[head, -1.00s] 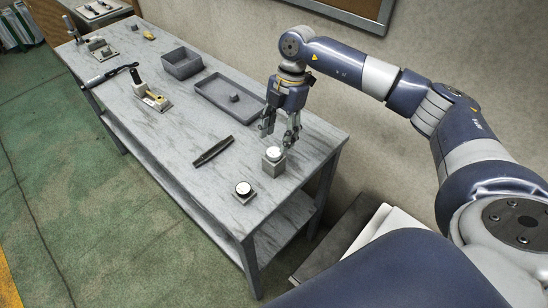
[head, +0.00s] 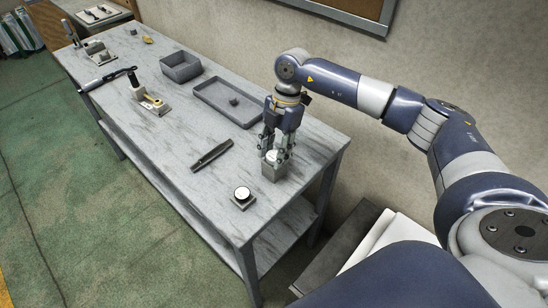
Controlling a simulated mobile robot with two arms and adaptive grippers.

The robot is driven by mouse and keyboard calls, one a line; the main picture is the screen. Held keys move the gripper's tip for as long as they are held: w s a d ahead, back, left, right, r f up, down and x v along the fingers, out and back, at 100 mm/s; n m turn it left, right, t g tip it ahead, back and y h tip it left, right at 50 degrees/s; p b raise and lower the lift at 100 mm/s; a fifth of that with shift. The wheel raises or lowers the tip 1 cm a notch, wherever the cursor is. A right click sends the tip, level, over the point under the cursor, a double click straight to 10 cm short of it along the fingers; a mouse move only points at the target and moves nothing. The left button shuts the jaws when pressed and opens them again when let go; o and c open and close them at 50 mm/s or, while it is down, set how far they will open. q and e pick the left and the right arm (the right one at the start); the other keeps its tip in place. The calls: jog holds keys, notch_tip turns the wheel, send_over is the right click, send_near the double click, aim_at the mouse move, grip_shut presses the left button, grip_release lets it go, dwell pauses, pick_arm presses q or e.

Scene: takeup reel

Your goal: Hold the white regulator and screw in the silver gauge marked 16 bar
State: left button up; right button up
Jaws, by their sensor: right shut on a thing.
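My right gripper (head: 277,150) points down at the near right part of the bench. Its fingers are shut on a round, white-faced gauge (head: 273,156), which looks like the silver one. The gauge is at the top of a grey block (head: 271,173); I cannot tell whether it is still seated there. The 16 bar marking is too small to read. A second white-faced gauge (head: 242,192) with a dark rim sits on a small plate nearer the front edge. I cannot make out a white regulator for sure. My left gripper is not in view.
A shallow grey tray (head: 205,92) with a small dark block and a deeper grey bin (head: 180,78) stand behind. A dark bar-like tool (head: 212,154) lies left of the gripper. A small fixture (head: 152,103) stands farther left. The bench's front middle is clear.

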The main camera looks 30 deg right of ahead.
aim_at(275, 155)
jog(key=shift+c, duration=0.5)
jog(key=shift+r+p, duration=0.4)
jog(key=shift+r, duration=0.05)
jog(key=shift+a+p+v, duration=0.25)
jog(key=shift+p+v, duration=0.6)
jog(key=shift+v, duration=0.15)
jog(key=shift+s+r+p, duration=0.15)
jog(key=shift+r+p, duration=1.15)
jog(key=shift+r, duration=0.4)
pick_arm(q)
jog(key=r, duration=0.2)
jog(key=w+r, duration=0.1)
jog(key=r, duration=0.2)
pick_arm(e)
jog(key=shift+o, duration=0.8)
jog(key=shift+f, duration=0.1)
jog(key=shift+c, duration=0.9)
